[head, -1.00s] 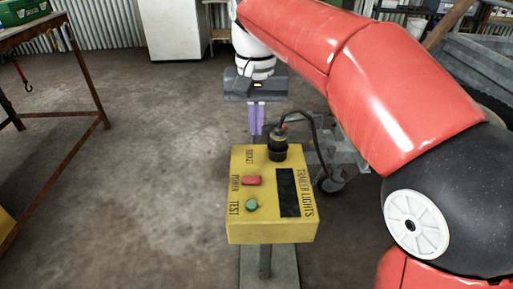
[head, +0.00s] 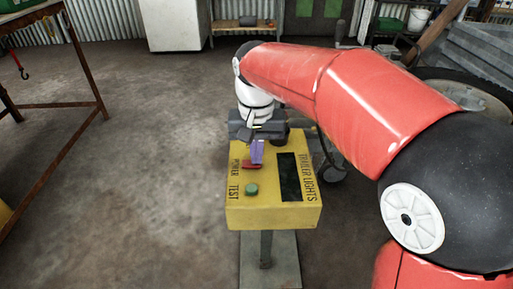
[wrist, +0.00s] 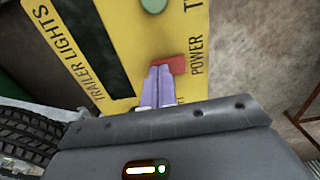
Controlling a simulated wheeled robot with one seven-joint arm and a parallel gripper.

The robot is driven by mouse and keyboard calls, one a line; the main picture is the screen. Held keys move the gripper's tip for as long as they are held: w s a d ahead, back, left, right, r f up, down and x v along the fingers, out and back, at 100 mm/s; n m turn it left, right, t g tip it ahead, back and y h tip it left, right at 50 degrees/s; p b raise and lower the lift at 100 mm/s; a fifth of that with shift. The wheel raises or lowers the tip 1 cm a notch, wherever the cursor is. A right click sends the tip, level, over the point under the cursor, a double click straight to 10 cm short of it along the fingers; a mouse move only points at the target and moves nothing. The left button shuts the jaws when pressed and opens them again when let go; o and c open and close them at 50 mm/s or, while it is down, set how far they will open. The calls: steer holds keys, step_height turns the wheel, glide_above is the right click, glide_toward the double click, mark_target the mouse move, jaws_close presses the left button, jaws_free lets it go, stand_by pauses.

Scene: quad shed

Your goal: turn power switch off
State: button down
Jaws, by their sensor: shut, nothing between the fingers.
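The power switch is a red rocker (head: 252,165) beside the word POWER on a yellow control box (head: 272,216). In the wrist view the red switch (wrist: 171,64) shows beside the fingertips. My gripper (head: 257,153) is shut and empty, its purple fingers over the box at the switch. In the wrist view the fingertips (wrist: 159,72) overlap the switch's edge; I cannot tell whether they touch it. My gripper hides the socket end of the box in the head view.
A green TEST button (head: 251,189) and a dark display panel (head: 289,176) are on the same box face. A rusty-legged bench (head: 85,125) stands at the left. A wheeled trailer part (head: 332,170) lies behind the box at right. Floor at left is clear.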

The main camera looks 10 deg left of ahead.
steer(key=shift+d+f, duration=0.1)
steer(key=shift+f, duration=0.1)
stand_by(0.3)
steer(key=shift+s+a+r+p, duration=0.2)
steer(key=shift+a+p, duration=0.4)
steer(key=shift+a, duration=0.2)
steer(key=shift+r, duration=0.1)
